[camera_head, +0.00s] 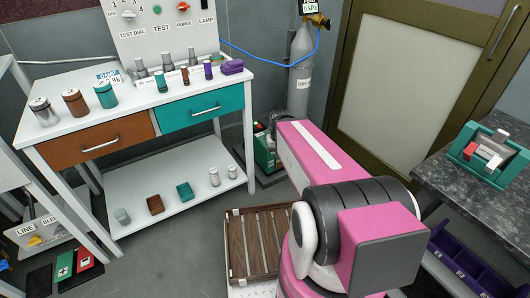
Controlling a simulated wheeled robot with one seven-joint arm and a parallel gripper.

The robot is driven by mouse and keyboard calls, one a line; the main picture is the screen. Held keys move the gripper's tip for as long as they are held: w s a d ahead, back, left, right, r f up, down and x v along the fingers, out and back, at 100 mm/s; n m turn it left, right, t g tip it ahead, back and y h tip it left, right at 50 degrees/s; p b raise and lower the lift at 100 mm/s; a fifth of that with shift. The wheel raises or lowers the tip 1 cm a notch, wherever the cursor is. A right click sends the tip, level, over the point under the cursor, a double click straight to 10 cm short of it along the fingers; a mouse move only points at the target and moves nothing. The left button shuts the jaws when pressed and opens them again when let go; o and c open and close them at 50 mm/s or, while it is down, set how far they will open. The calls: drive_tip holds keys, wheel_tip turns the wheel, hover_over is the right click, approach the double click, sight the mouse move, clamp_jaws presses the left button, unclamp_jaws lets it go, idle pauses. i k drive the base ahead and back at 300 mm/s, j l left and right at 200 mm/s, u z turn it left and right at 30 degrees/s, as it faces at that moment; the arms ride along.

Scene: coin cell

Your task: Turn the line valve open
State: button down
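A pale panel (22,248) labelled LINE and, partly cut off, BLE stands low at the far left. A small yellow handle (36,241) shows below the LINE label, and I take it for the line valve. It is too small to tell how the handle is turned. A white leg of the workbench hides the panel's right part. My pink and black arm fills the lower middle, well to the right of the panel. My gripper is not visible.
A white workbench (75,131) with jars and drawers stands between the panel and my arm. A grey gas cylinder (301,75) has a gauge reading 0 kPa. A slatted wooden rack (238,246) lies beside my arm. Grey floor (180,265) is clear left of it.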

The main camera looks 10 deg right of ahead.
sight(35, 240)
drive_tip(key=k, duration=0.7)
drive_tip(key=k+u, duration=0.2)
drive_tip(key=u, duration=0.15)
drive_tip(key=k+u, duration=0.15)
drive_tip(key=u, duration=0.25)
drive_tip(key=k+j+u, duration=0.2)
drive_tip(key=u, duration=0.15)
drive_tip(key=i+u, duration=0.25)
drive_tip(key=u, duration=0.15)
drive_tip(key=i+l+u, duration=0.45)
drive_tip(key=u, duration=0.3)
drive_tip(key=i+l, duration=0.4)
drive_tip(key=i+j+u, duration=0.25)
drive_tip(key=i+j, duration=0.25)
drive_tip(key=i, duration=0.1)
